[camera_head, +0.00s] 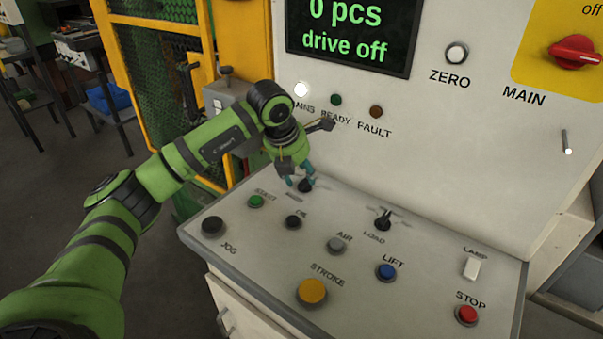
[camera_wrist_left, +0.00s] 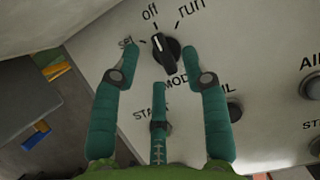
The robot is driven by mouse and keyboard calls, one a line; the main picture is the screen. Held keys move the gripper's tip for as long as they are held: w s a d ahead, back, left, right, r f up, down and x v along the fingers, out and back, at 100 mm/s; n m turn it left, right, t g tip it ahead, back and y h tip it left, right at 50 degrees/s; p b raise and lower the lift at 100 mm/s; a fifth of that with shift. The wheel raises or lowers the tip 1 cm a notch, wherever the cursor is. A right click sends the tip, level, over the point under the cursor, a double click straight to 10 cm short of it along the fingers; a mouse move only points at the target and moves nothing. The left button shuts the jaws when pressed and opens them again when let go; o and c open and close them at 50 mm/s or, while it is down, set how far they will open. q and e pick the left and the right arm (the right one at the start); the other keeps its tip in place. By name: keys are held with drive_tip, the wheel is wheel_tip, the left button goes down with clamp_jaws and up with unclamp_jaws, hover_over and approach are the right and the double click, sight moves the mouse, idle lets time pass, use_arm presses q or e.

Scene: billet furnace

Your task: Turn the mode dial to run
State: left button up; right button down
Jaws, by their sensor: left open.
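The black mode dial (camera_wrist_left: 166,54) shows in the left wrist view between the labels "set", "off" and "run". Its white pointer line is turned toward "off"; "run" lies to the right of it. In the head view the dial (camera_head: 306,186) is a small black knob at the back of the sloped panel, its label mostly hidden. My left gripper (camera_head: 298,181) is just over the dial. In the wrist view its teal fingers (camera_wrist_left: 163,60) are spread, with the dial between the tips and a third finger below. I cannot tell whether they touch it. My right gripper is not in view.
The panel (camera_head: 430,275) also bears a load switch (camera_head: 383,221), green start button (camera_head: 256,201), black oil button (camera_head: 293,222), yellow stroke button (camera_head: 312,291) and red stop button (camera_head: 467,315). The upright wall with the screen (camera_head: 352,32) reading "drive off" rises close behind.

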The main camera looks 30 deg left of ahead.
use_arm(q)
drive_tip(key=shift+x, duration=0.9)
clamp_jaws()
drive_tip(key=shift+m, duration=0.4)
drive_tip(key=m, duration=0.2)
drive_tip(key=m+h+b, duration=0.1)
drive_tip(key=shift+w+a+r+m+h, duration=0.1)
drive_tip(key=shift+w+a+m+h, duration=0.1)
drive_tip(key=shift+m+h, duration=0.15)
drive_tip(key=shift+w+m+g+h, duration=0.1)
drive_tip(key=shift+m+g+h, duration=0.3)
drive_tip(key=shift+m, duration=0.7)
drive_tip(key=shift+w+m+g+h, duration=0.1)
drive_tip(key=shift+m+g+h, duration=0.25)
drive_tip(key=shift+m, duration=0.7)
unclamp_jaws()
drive_tip(key=shift+s, duration=0.1)
